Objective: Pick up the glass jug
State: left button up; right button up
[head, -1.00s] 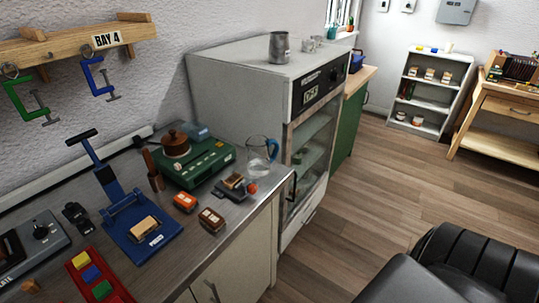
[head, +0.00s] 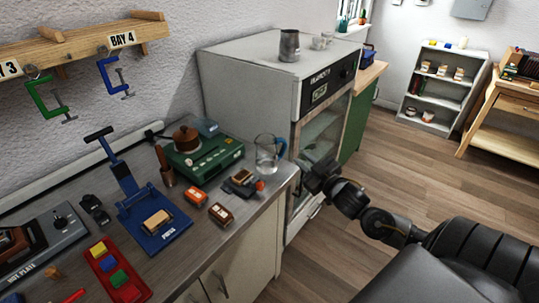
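The glass jug (head: 266,154) is clear with a blue handle on its right side. It stands upright on the metal bench, near the bench's right end. My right gripper (head: 308,168) is dark and comes in from the right, at the end of the black arm. In the head view it shows just right of and below the jug's handle, in front of the oven's door. A gap shows between it and the jug. Its fingers are small and dark, so I cannot tell if they are open. My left gripper is not in view.
A green device (head: 208,158) with a brown pot is left of the jug. Small blocks, a blue press (head: 160,228) and a hot plate (head: 40,236) fill the bench. The white oven (head: 245,85) stands behind. The wooden floor (head: 410,160) is clear.

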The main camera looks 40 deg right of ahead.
aim_at(286, 144)
jog(key=shift+w+d+p, duration=0.2)
jog(key=shift+w+p, duration=0.8)
jog(key=shift+w, duration=4.45)
jog(key=shift+r, duration=0.1)
grip_shut()
